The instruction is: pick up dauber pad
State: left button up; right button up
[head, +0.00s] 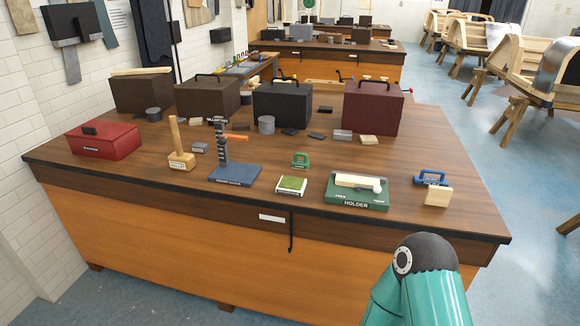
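A small pad (291,185) with a green top and a pale base lies near the bench's front edge. It may be the dauber pad, but I cannot read its label. A green block with a handle-like opening (300,160) stands just behind it. A green base marked HOLDER (357,202) is to the right, with a long cream piece (357,181) and a rounded pale end on it. Part of my teal arm shows at the bottom right, in front of the bench. Neither of my grippers is in view.
The wooden bench (150,198) also bears a mallet (179,146), a blue-based stand (236,174), a red box (103,140), a blue handled tool (431,178) and a wooden block (438,196). Dark cases (283,106) line the back.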

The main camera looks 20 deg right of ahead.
aim_at(300, 164)
jog(key=z, duration=0.4)
jog(key=i, duration=1)
jog(key=u, duration=0.4)
